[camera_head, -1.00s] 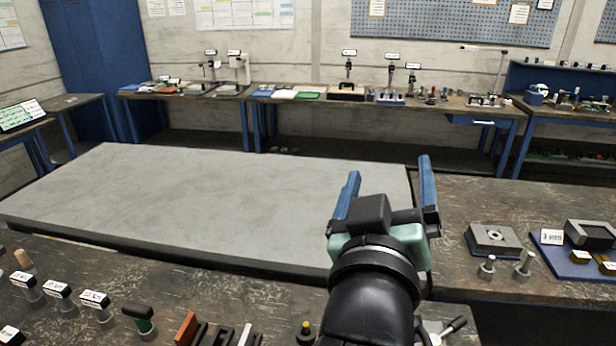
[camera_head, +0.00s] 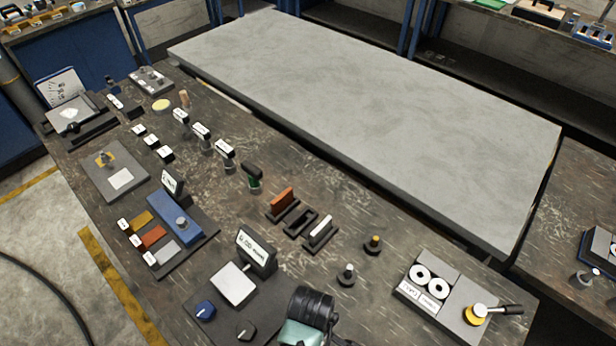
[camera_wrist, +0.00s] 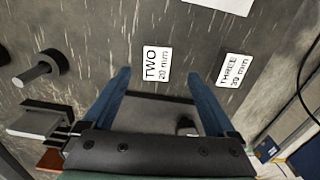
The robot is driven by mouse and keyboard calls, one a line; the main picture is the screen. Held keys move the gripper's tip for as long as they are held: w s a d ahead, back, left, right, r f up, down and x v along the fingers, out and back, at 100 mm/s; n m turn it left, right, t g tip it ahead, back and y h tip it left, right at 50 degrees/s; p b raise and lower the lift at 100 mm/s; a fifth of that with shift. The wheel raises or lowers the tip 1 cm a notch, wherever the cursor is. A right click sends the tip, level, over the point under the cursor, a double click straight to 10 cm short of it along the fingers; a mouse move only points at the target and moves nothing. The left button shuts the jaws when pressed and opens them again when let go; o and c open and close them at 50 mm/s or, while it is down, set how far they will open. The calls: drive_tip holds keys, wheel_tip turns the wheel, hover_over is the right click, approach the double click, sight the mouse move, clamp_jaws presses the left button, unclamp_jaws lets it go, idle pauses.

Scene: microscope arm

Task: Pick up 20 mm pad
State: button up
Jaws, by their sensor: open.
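In the wrist view, a white label reading "TWO 20 mm" (camera_wrist: 157,63) shows between the fingertips of my gripper (camera_wrist: 160,74). I cannot tell whether it is on the 20 mm pad itself or beside it. A second white label reading "THREE 30 mm" (camera_wrist: 234,70) is to its right, beyond the right finger. My gripper is open, with its two blue fingers apart and nothing held. A dark block (camera_wrist: 160,112) shows lower between the fingers. In the head view only the rear of my gripper shows at the bottom edge; its fingers are out of frame.
Black holders with an orange bar (camera_head: 282,200) and a white bar (camera_head: 321,231), two posts (camera_head: 346,276) and a black display stand (camera_head: 256,250) crowd the bench near my wrist. A tray with coloured blocks (camera_head: 205,235) lies left. The large grey slab (camera_head: 370,110) is clear.

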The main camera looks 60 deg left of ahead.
drive_tip(key=shift+a+f, duration=0.15)
drive_tip(key=shift+f, duration=0.95)
drive_tip(key=shift+a+f, duration=0.2)
drive_tip(key=shift+f, duration=0.85)
drive_tip(key=shift+a+f, duration=0.15)
drive_tip(key=shift+f, duration=0.95)
clamp_jaws()
drive_tip(key=shift+w, duration=0.1)
